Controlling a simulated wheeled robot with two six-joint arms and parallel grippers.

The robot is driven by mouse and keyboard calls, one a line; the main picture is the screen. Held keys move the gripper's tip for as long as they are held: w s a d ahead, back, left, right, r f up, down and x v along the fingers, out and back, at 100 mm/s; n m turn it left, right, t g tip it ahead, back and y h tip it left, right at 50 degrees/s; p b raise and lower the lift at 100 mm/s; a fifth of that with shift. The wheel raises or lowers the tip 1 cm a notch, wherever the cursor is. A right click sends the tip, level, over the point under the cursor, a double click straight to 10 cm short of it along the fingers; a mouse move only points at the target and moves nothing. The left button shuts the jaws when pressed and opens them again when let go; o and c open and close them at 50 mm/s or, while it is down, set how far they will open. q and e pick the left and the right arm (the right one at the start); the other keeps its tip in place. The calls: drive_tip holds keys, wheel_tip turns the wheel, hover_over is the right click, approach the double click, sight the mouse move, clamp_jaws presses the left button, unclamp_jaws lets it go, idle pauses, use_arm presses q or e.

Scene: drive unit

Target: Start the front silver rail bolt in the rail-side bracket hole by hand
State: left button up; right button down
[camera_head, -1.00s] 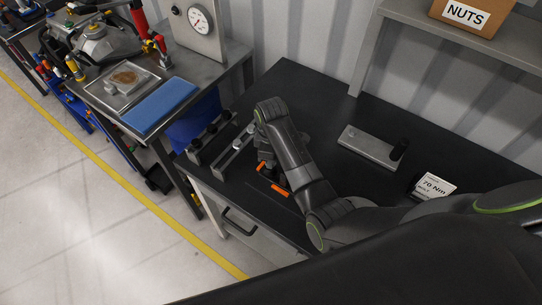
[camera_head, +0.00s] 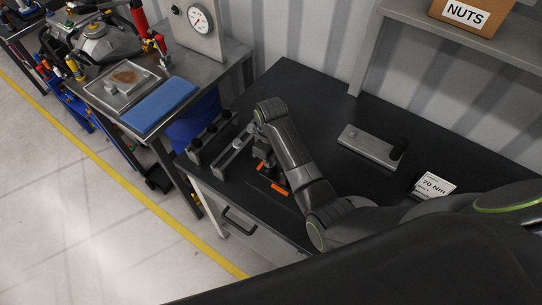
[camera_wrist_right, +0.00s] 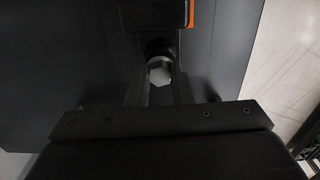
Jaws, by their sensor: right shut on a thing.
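My right gripper (camera_head: 264,152) points down over the left part of the black bench, mostly hidden behind its own wrist. In the right wrist view its two fingers (camera_wrist_right: 160,88) are shut on a silver hex-headed bolt (camera_wrist_right: 160,70). A dark round part (camera_wrist_right: 157,46) lies just beyond the bolt head; whether the bolt touches it I cannot tell. A grey rail (camera_head: 232,156) with silver bolt heads lies just left of the gripper. The bracket hole cannot be made out. My left gripper is not in view.
A black block with orange edges (camera_head: 279,188) lies below the gripper. A grey plate with a black post (camera_head: 368,146) and a "70 Nm" card (camera_head: 433,186) stand to the right. The bench middle is clear.

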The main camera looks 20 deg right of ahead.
drive_tip(key=m, duration=0.5)
drive_tip(key=shift+f, duration=0.1)
drive_tip(key=c, duration=1.2)
unclamp_jaws()
drive_tip(key=shift+m, duration=0.4)
